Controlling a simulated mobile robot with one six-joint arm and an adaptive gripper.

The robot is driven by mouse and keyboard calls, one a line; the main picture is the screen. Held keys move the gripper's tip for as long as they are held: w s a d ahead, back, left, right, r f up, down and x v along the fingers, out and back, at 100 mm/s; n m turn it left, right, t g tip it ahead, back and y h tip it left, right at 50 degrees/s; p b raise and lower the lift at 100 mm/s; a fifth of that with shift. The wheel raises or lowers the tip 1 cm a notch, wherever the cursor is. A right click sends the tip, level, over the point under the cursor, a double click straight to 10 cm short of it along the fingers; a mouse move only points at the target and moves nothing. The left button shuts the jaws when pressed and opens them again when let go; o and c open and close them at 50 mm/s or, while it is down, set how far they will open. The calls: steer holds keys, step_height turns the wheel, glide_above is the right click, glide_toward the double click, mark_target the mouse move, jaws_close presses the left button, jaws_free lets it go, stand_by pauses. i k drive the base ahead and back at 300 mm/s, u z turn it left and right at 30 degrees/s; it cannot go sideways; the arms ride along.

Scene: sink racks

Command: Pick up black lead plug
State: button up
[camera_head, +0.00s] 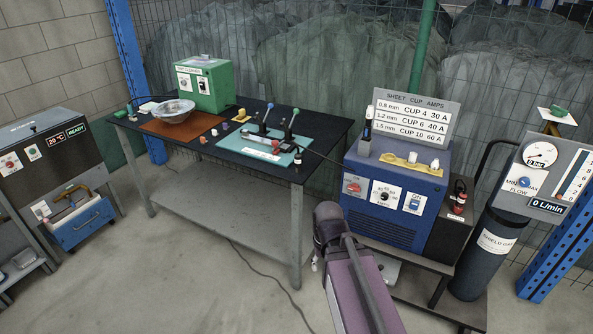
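A small black plug-like piece (298,159) shows at the right front edge of the dark table; it is too small to tell whether it is the black lead plug. Another small black and red fitting (459,190) sits at the right of the blue welding machine (393,215), and I cannot tell whether it is a plug. My purple arm rises from the bottom centre, in front of the machine's cart. Only a small pale part of what may be my gripper (315,262) shows left of the arm. Its fingers are not clear, and it is apart from both black pieces.
The dark table (235,150) holds a green box (205,84), a metal bowl (173,110) and a teal tray (252,149) with clamps. A grey gas cylinder (485,255) and flow gauge panel (545,170) stand right. A cable lies on the floor. Open floor is at lower left.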

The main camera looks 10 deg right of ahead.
mark_target(298, 157)
steer(key=z, duration=0.1)
steer(key=k, duration=0.75)
steer(key=u, duration=0.9)
steer(key=i, duration=1.9)
steer(key=z, duration=0.05)
